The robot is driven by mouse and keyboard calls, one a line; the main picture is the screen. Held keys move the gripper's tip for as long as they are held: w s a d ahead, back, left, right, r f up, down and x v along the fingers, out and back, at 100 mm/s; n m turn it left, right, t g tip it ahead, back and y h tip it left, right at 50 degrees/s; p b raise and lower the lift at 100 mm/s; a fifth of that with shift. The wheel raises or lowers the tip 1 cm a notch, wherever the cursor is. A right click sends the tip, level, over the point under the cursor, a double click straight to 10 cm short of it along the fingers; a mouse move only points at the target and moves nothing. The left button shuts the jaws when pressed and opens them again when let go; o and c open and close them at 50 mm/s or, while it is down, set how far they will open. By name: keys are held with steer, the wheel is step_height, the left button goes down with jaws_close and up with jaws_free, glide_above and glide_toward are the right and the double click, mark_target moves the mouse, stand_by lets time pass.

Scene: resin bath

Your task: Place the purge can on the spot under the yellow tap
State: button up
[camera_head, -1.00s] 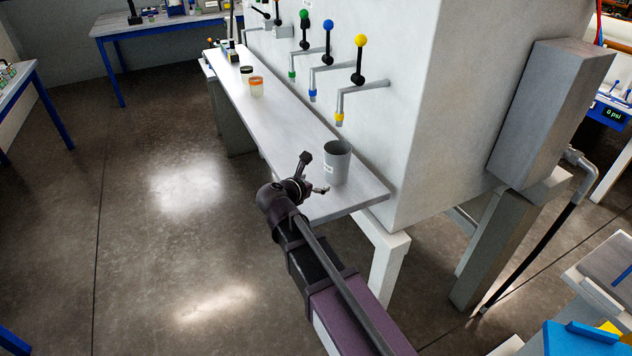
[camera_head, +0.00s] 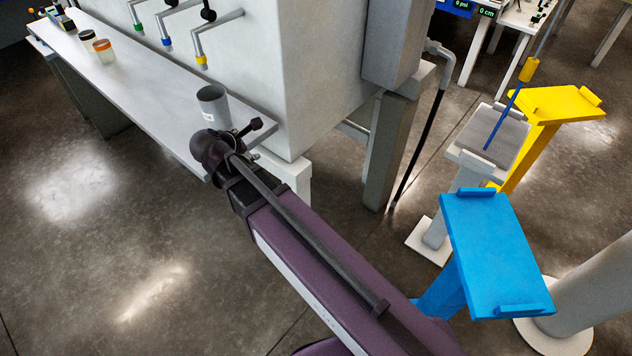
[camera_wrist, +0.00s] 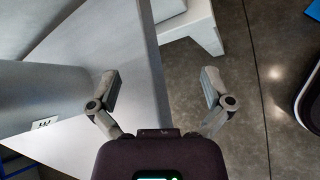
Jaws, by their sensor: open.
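The purge can, a grey open-topped cylinder (camera_head: 212,106) with a small white label, stands upright near the right end of the bench. It also fills the left of the wrist view (camera_wrist: 40,90), lying sideways in that picture. The yellow tap (camera_head: 202,61) sticks out from the wall behind and slightly left of the can. Any marked spot beneath it cannot be made out. My gripper (camera_wrist: 160,82) is open and empty; its left finger is beside the can, and the can is outside the jaws. In the head view my wrist mostly hides the fingers.
The narrow bench (camera_head: 145,82) runs along the wall, with two small jars (camera_head: 104,51) farther left. Blue (camera_head: 172,42) and green-tipped taps are left of the yellow one. Blue (camera_head: 490,240) and yellow stands are at right. Open floor lies in front of the bench.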

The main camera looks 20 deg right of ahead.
steer(key=s+d+f+m+g+y, duration=0.3)
steer(key=s+d+m, duration=0.3)
steer(key=d+m, duration=0.2)
steer(key=s+d+f+m+g+y, duration=0.3)
steer(key=s+d+m, duration=0.4)
steer(key=m, duration=0.5)
steer(key=shift+s+d+f+m+g, duration=0.2)
steer(key=shift+d+m+g, duration=0.2)
steer(key=shift+g, duration=0.4)
steer(key=shift+w, duration=0.1)
stand_by(0.5)
